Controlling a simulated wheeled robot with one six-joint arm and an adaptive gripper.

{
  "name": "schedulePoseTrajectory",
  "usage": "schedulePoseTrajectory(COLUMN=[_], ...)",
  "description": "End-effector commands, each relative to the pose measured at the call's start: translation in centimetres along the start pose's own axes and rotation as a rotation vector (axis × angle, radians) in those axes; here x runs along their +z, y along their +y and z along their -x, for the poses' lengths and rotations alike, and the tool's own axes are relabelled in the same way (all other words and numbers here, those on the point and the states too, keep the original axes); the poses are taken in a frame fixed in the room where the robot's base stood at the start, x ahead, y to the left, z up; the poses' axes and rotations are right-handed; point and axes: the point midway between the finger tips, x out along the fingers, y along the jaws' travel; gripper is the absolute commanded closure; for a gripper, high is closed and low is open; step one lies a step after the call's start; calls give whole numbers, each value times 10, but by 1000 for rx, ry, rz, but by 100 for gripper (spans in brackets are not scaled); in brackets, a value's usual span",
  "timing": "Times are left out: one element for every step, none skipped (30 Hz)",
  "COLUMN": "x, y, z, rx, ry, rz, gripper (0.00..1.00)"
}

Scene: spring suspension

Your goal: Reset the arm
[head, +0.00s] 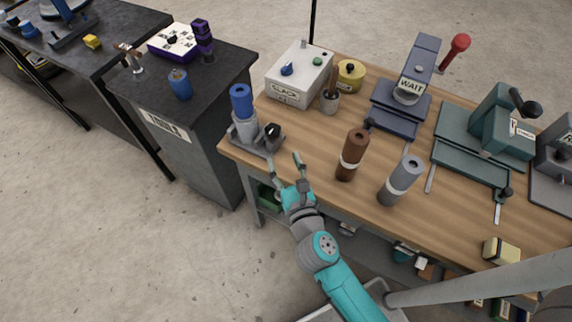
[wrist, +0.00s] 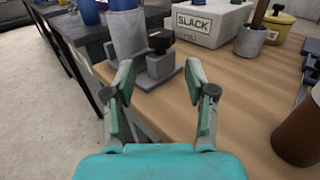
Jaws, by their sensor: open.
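My gripper (head: 284,160) is open and empty at the front left edge of the wooden workbench (head: 390,136). Just beyond the fingertips is a grey fixture (head: 256,137) holding a grey cylinder with a blue top (head: 241,100). The fixture has a black knob (head: 272,130). The gripper appears apart from it. My teal arm reaches up from the bottom of the head view.
A brown cylinder (head: 353,154) and a grey cylinder (head: 400,180) stand right of my gripper. Behind are a box labelled SLACK (head: 298,76), a cup (head: 330,102) and a yellow tin (head: 350,74). A press marked WAIT (head: 411,84) and a green machine (head: 480,142) stand further right.

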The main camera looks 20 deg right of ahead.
Motion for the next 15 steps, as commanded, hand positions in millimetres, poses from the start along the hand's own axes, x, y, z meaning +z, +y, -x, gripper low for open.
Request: schedulePoseTrajectory(x=[0,0,0,0,0,1,1,1,1,0,0,0,0,0,0], y=[0,0,0,0,0,0,0,0,0,0,0,0,0,0,0], z=[4,5,6,7,7,7,8,8,8,8,7,7,7,7,7], rx=[1,1,0,0,0,-1,-1,-1,-1,-1,-1,-1,-1,-1,-1], ry=[1,1,0,-1,-1,-1,-1,-1,-1,-1,-1,-1,-1,-1,-1], rz=[0,-1,-1,0,0,0,0,-1,-1,-1,-1,-1,-1,-1,-1], gripper=[44,44,44,44,44,44,44,44,44,44,44,44,44,44,44])
